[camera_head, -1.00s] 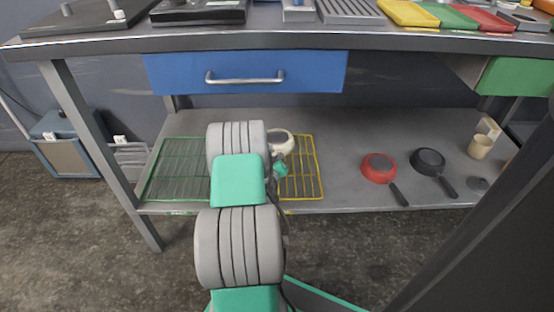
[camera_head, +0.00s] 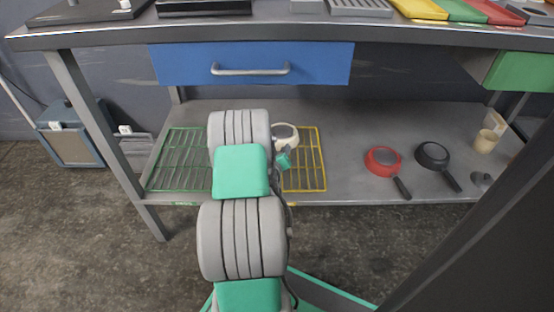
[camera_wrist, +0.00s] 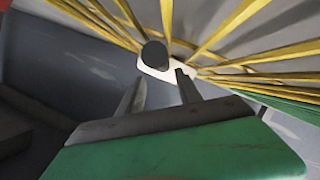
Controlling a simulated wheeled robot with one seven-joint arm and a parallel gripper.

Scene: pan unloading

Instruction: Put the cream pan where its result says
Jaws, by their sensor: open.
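The cream pan (camera_head: 285,130) rests on the lower shelf at the left part of the yellow wire rack (camera_head: 310,180), partly hidden by my arm. My gripper (camera_wrist: 160,79) is open in the wrist view, its two fingers apart. Beyond the fingertips a dark round end (camera_wrist: 154,54) shows in front of a small cream patch, against yellow wires; it looks like the pan's handle seen end-on. I cannot tell whether the fingers touch it. In the head view the gripper's teal part shows just below the pan; its fingers are hidden.
A green wire rack (camera_head: 180,165) lies left of the yellow one. The blue drawer (camera_head: 320,65) and tabletop hang above. Shelf between yellow rack and red pan is clear.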

